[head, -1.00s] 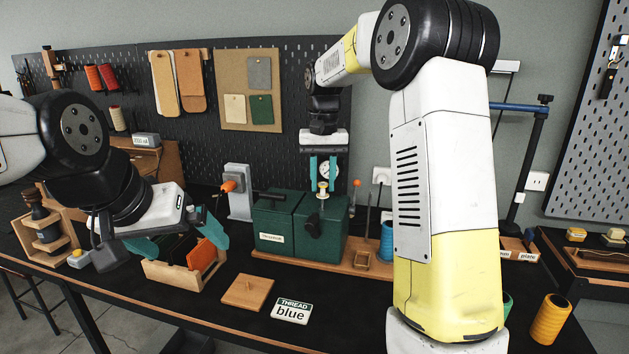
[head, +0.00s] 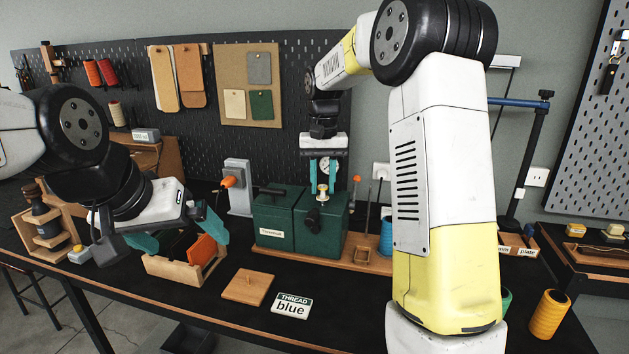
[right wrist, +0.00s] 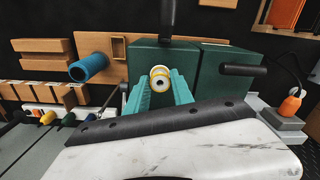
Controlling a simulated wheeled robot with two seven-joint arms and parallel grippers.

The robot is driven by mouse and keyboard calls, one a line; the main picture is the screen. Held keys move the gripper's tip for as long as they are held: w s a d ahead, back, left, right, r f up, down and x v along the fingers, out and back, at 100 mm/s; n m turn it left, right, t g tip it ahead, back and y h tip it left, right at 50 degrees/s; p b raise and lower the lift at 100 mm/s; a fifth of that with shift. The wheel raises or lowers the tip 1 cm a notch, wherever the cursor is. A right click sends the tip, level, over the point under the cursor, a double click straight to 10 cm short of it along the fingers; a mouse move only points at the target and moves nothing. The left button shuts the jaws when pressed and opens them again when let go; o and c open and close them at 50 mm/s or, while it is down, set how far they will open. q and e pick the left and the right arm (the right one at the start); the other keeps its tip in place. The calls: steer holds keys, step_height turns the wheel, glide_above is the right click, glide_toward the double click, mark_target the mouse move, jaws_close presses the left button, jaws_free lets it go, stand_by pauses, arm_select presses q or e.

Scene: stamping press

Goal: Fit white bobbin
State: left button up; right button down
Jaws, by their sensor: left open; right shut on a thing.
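My right gripper (head: 322,178) is shut on a small white bobbin (head: 322,189), seen with yellowish colouring. It holds the bobbin close above the top of the green machine (head: 300,222). In the right wrist view the bobbin (right wrist: 160,77) sits between the teal fingertips, its round end and dark centre hole facing the camera. I cannot tell whether it touches the machine. A dark round knob (head: 313,216) is on the machine's front. My left gripper (head: 185,238) is open and empty, over the wooden box of coloured cards (head: 190,273).
A blue spool (head: 386,240) stands right of the machine, and an orange spool (head: 550,314) at the right front. A wooden square (head: 248,287) and a "THREAD blue" sign (head: 291,305) lie in front. My right arm hides part of the table.

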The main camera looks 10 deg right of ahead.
steer(key=shift+f, duration=0.9)
steer(key=c, duration=1)
jaws_free()
